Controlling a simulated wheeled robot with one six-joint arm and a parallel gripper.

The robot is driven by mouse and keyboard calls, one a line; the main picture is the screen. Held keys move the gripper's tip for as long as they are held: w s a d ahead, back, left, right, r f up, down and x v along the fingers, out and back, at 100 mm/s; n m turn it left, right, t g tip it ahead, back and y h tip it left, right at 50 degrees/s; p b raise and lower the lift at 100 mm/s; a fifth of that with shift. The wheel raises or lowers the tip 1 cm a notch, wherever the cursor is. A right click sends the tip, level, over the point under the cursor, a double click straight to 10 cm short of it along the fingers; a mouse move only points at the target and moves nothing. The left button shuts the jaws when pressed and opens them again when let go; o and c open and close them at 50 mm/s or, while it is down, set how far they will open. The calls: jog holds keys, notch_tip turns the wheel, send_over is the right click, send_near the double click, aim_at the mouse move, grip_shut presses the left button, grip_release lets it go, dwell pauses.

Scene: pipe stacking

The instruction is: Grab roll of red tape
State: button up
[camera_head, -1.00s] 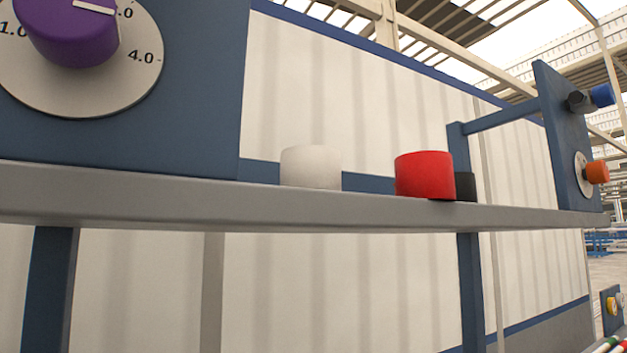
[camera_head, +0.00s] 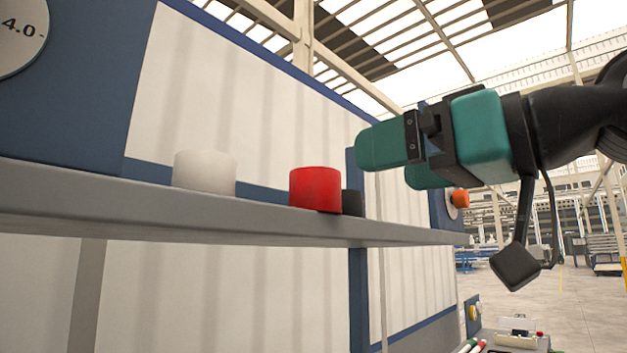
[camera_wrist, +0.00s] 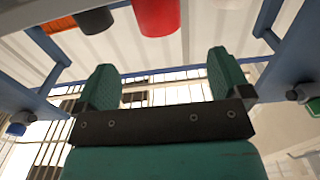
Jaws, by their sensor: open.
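The roll of red tape (camera_head: 315,189) stands on the grey shelf (camera_head: 100,207) in the head view. It also shows at the top of the wrist view (camera_wrist: 157,16), cut off by the frame edge. My gripper (camera_head: 385,163) is to the right of the red roll and a little higher, apart from it. Its two green fingers (camera_wrist: 164,80) are spread with nothing between them in the wrist view.
A white roll (camera_head: 205,172) stands left of the red one. A black roll (camera_head: 352,203) stands close behind the red one's right side. A blue panel with an orange knob (camera_head: 460,199) is beyond my gripper. A blue post (camera_head: 358,290) supports the shelf.

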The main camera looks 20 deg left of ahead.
aim_at(335, 171)
jog(key=p+x, duration=0.2)
jog(key=x, duration=0.4)
jog(key=shift+w+a+p, duration=0.15)
jog(key=shift+a+p, duration=0.15)
jog(key=p+x, duration=0.2)
jog(key=x, duration=0.1)
jog(key=p+x, duration=0.1)
jog(key=p, duration=0.1)
jog(key=shift+w+a+r, duration=0.2)
jog(key=shift+a+r, duration=0.15)
jog(key=shift+r, duration=0.05)
jog(key=shift+w+a+f, duration=0.1)
jog(key=shift+a, duration=0.1)
jog(key=c, duration=1.1)
jog(key=shift+o, duration=0.2)
